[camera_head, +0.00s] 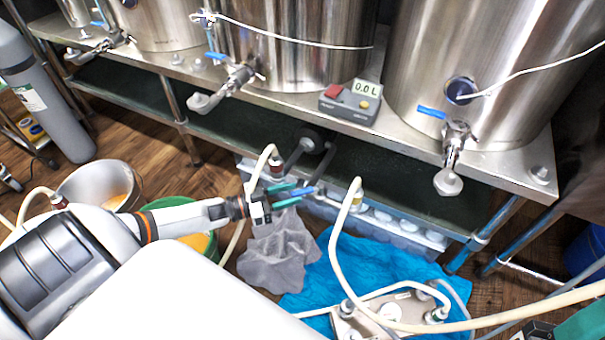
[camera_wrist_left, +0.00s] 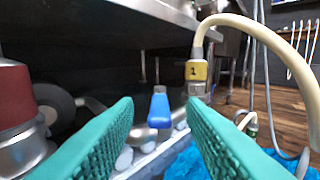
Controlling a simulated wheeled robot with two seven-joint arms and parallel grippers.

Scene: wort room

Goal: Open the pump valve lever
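The blue valve lever (camera_wrist_left: 160,108) hangs near upright on a thin metal stem in the left wrist view. In the head view its blue tip (camera_head: 304,190) shows just beyond the teal fingers of my left gripper (camera_head: 284,196). My left gripper is open and empty. In the left wrist view the lever shows in the gap between the two fingers (camera_wrist_left: 160,135), farther ahead; I see no contact. The pump body (camera_head: 312,142) looks dark and sits under the steel table, partly hidden.
A hose with a yellow fitting marked 1 (camera_wrist_left: 197,75) stands right of the lever; a red-capped fitting (camera_wrist_left: 16,98) is left. The table edge (camera_head: 300,118) overhangs. A grey cloth (camera_head: 275,255), a blue cloth (camera_head: 375,265) and buckets (camera_head: 98,184) lie below.

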